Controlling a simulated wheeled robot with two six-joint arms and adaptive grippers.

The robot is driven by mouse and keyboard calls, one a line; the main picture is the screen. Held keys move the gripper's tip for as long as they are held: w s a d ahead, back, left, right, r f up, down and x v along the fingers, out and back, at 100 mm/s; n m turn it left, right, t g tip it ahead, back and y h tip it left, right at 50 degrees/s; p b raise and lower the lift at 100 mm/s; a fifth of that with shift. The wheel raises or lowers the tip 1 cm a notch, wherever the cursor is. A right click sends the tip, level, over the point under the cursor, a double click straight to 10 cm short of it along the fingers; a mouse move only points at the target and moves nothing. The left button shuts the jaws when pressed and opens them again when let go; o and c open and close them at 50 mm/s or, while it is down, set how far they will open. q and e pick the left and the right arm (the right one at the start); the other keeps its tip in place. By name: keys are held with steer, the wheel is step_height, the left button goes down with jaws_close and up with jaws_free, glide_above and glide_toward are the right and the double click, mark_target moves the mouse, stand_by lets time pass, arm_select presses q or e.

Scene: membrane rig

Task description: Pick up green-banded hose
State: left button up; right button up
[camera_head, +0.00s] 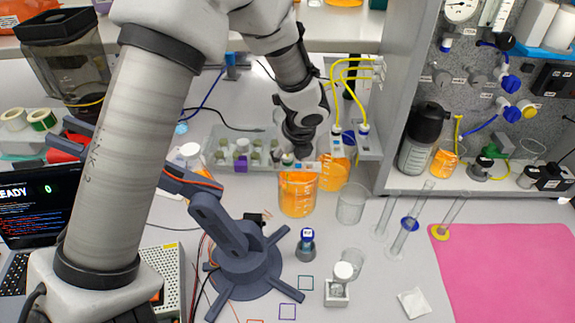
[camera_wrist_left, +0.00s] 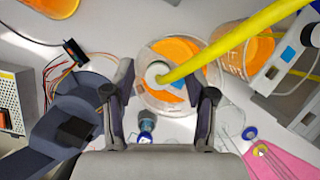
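My left gripper (camera_head: 300,148) points down at the front of the white bench rack, over an orange-filled beaker (camera_head: 297,196). In the left wrist view its two fingers (camera_wrist_left: 166,98) are apart, with nothing gripped between them. A yellow hose (camera_wrist_left: 235,43) runs in from the upper right and ends in a pale round tip near the gap between the fingers. The same beaker (camera_wrist_left: 187,99) shows below that tip. In the head view a small green and white piece (camera_head: 288,158) shows beside my fingertips; I cannot tell if it is the hose's green band. My right gripper is out of view.
A blue-grey stand (camera_head: 245,265) with splayed feet is left of the beaker. An empty beaker (camera_head: 352,203), glass cylinders (camera_head: 408,235) and a blue-capped vial (camera_head: 306,243) are to the right and front. The hose panel (camera_head: 480,110) stands at right, by a pink mat (camera_head: 510,270).

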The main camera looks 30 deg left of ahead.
arm_select(q)
steer(key=shift+s+d+r, duration=0.15)
steer(key=shift+s, duration=0.05)
steer(key=c, duration=0.9)
steer(key=shift+w, duration=0.1)
